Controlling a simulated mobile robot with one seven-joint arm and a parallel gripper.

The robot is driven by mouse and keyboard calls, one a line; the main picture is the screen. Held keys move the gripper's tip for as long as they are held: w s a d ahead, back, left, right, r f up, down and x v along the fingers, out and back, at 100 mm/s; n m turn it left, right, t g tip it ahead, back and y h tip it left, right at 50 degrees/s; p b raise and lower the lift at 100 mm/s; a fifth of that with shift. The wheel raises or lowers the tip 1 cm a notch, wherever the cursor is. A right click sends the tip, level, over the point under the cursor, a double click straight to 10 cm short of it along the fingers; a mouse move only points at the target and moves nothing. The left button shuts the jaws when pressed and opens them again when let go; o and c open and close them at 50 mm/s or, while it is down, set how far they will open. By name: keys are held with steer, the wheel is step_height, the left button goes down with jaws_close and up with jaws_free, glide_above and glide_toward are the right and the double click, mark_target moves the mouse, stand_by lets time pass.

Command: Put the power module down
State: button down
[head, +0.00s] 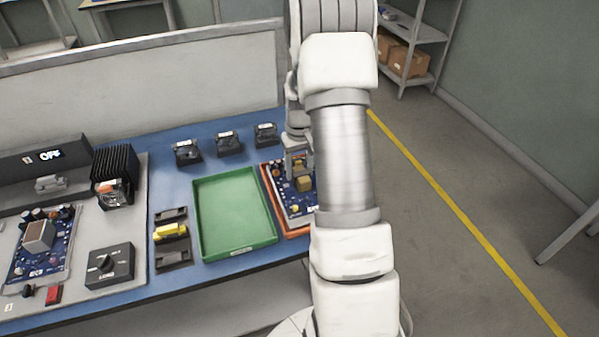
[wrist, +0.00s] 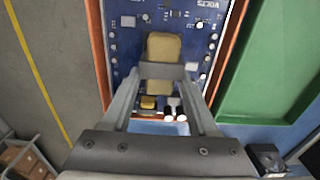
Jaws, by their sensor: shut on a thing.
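The power module (wrist: 125,45) is a blue circuit board with a tan block in its middle and small white and yellow parts. In the head view the power module (head: 291,204) lies flat in or just over an orange-rimmed tray (head: 269,190), right of the green tray. I cannot tell whether it touches the tray's floor. My gripper (wrist: 165,72) is shut at the tan block, its fingertips on either side. In the head view my gripper (head: 297,172) points down over the board, and my arm hides the board's right side.
An empty green tray (head: 204,215) stands directly left. Several black parts (head: 228,143) line the back of the blue table (head: 165,142). Black holders, one with a yellow part (head: 171,231), lie left of the green tray. A test station with another board (head: 38,240) is further left.

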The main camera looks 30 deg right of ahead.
steer(key=shift+w+f, duration=0.1)
steer(key=shift+f, duration=0.3)
steer(key=shift+f, duration=0.15)
steer(key=shift+c, duration=0.8)
jaws_free()
